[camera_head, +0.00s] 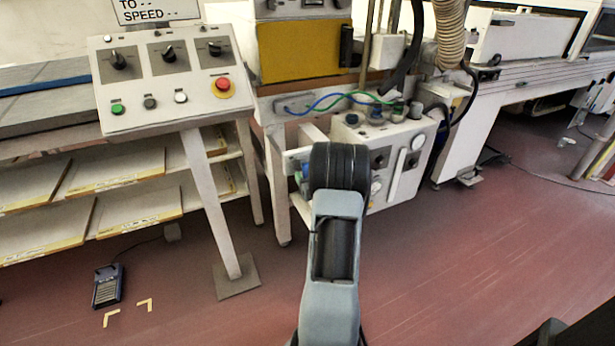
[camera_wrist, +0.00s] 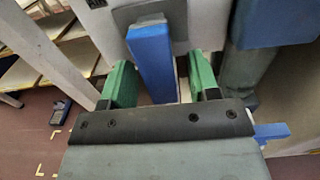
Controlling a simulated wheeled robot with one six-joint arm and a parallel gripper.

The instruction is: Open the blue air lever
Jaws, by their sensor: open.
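The blue air lever (camera_wrist: 151,62) shows in the wrist view as a straight blue bar on a grey plate (camera_wrist: 140,14). My gripper (camera_wrist: 161,76) is open, with one green finger on each side of the bar. Gaps show between the bar and both fingers; the right gap looks wider. In the head view my own arm covers most of the lever area, and only small blue and green bits (camera_head: 304,172) show left of my wrist.
A white machine box with gauges (camera_head: 406,160) stands just beyond my arm. A control panel on a post (camera_head: 170,85) is at left, with shelves (camera_head: 120,190) behind it. A second blue piece (camera_wrist: 271,132) is at lower right in the wrist view. The red floor (camera_head: 480,270) at right is clear.

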